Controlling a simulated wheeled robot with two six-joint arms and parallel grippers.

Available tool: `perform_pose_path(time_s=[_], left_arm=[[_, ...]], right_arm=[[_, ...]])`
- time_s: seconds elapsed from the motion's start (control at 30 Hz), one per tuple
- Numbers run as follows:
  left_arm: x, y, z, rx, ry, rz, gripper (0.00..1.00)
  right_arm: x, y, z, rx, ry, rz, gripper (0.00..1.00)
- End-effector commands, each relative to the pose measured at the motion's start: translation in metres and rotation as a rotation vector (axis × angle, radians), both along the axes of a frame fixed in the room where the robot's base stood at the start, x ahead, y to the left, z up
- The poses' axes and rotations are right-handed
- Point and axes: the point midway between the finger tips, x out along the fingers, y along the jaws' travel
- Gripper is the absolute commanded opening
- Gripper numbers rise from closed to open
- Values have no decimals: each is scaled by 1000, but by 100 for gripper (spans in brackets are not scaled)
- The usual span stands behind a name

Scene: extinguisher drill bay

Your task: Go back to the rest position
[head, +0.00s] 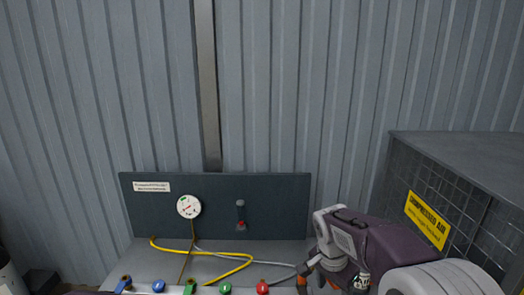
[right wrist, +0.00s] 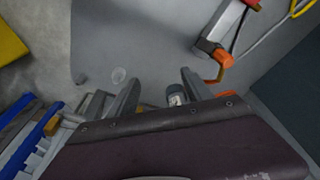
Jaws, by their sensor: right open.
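My right arm (head: 385,250) comes in from the lower right of the head view, over the right end of the bench. In the right wrist view my right gripper (right wrist: 161,76) has its two grey fingers spread apart, with nothing clasped between the tips. A small dark capped container with a pale label (right wrist: 177,97) shows near the base of the fingers. I cannot tell how far it is from them. My left gripper is not in the head view.
A dark back panel (head: 275,207) carries a round gauge (head: 188,206). A yellow hose (head: 230,271) lies on the bench. Blue, green and red fittings (head: 262,287) line its front. A mesh cage (head: 470,185) with a yellow sign (head: 427,219) stands at right. A grey-and-orange part (right wrist: 217,48) lies near my right fingers.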

Motion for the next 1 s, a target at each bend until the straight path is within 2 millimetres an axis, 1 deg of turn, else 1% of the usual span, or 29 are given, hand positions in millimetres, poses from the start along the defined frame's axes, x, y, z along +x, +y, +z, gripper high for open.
perform_pose_path(time_s=[0.03, 0.07, 0.1, 0.17, 0.2, 0.27, 0.3, 0.33, 0.37, 0.4, 0.5, 0.6, 1.0], left_arm=[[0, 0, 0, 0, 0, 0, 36], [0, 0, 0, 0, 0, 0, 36], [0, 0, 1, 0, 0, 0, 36], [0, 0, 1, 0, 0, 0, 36], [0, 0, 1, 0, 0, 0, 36], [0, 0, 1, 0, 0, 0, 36], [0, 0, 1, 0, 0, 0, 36], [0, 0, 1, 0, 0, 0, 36], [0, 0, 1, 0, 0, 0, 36], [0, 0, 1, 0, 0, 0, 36], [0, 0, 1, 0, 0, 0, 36], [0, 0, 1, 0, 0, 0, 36], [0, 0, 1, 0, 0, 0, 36]], right_arm=[[-24, -8, -9, 18, 24, 41, 59], [-38, -10, -16, 31, 37, 77, 59], [-57, -12, -26, 47, 54, 131, 59], [-87, -13, -42, 71, 79, 221, 59], [-106, -11, -54, 85, 92, 289, 59], [-134, -7, -72, 104, 116, 406, 59], [-151, -3, -83, 113, 129, 494, 59], [-161, 0, -92, 119, 141, 558, 59], [-167, 1, -98, 119, 142, 617, 59], [-167, 3, -101, 114, 131, 687, 59], [-154, 4, -100, 83, 87, 815, 59], [-152, 4, -100, 71, 85, 874, 59], [-152, 4, -100, 70, 88, 881, 59]])
